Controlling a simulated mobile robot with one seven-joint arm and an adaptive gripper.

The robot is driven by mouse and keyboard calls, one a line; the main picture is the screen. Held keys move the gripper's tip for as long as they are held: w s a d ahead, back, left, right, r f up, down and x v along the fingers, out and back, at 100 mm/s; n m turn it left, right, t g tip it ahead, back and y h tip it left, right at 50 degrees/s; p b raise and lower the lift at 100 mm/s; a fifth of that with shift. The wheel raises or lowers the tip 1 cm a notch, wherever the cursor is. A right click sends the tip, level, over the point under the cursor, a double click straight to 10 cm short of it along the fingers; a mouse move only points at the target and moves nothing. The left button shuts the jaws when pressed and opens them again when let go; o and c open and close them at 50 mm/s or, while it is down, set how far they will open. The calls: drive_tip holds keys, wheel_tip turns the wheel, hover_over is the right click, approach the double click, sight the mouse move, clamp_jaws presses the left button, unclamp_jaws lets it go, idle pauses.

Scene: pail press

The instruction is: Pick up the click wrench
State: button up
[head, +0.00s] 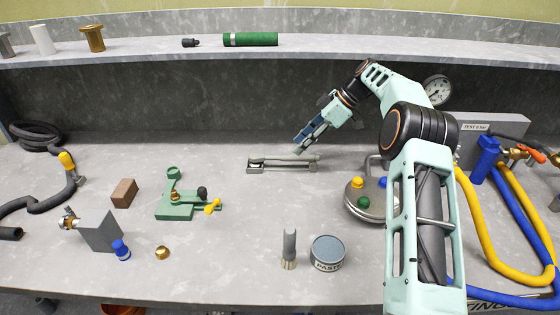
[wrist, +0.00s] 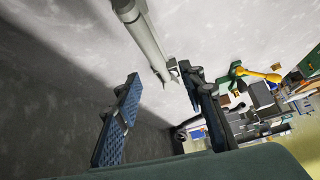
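A long grey bar-shaped tool, which looks like the click wrench (head: 290,157), lies level across a low grey cradle (head: 283,170) at the middle back of the bench. In the wrist view the wrench (wrist: 145,36) shows as a pale grey rod coming down from the top edge, its end near the gap between my fingers. My gripper (head: 303,146) is tilted down to the left, just above and behind the wrench's right half. It also shows in the wrist view (wrist: 160,110), with its blue-padded fingers spread apart and nothing clearly between them.
A green clamp fixture (head: 175,205) stands left of the cradle. A round metal lid (head: 372,205) with coloured knobs is to the right, close to my arm. A brush (head: 290,248) and paste tin (head: 327,253) stand in front. A shelf (head: 330,50) overhangs the back.

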sight(281, 160)
drive_tip(key=shift+w+d+f+n+y, duration=0.15)
drive_tip(key=shift+d+f+n+y, duration=0.2)
drive_tip(key=shift+d+n+y, duration=0.3)
drive_tip(key=x, duration=0.5)
drive_tip(key=shift+p+x, duration=0.4)
drive_tip(key=shift+x, duration=2.3)
drive_tip(key=shift+a+r, duration=0.15)
clamp_jaws()
